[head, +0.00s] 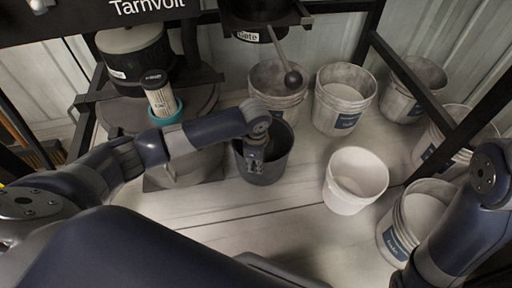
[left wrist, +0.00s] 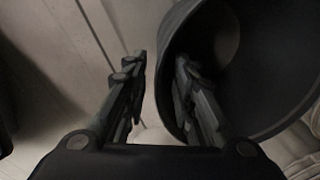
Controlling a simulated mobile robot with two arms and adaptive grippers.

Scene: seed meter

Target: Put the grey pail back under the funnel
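The dark grey pail (head: 272,170) stands upright on the pale floor near the middle of the head view. My left gripper (head: 254,163) reaches down at its near left rim. In the left wrist view the pail (left wrist: 270,75) fills the right side, and my left gripper (left wrist: 158,65) has its fingers apart. One finger lies over the pail's opening and the other is outside, with the rim between them; contact cannot be told. A dark funnel-like outlet (head: 250,18) marked "Gate", with a ball-ended lever (head: 291,78), hangs behind the pail. My right arm enters at lower right; its gripper is not visible.
A whitish bucket (head: 278,92) stands behind the pail, near the outlet. Several other whitish buckets stand to the right, including a plain white one (head: 345,196). A dark machine with a cylinder (head: 135,55) stands at left. Floor (head: 255,220) in front of the pail is clear.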

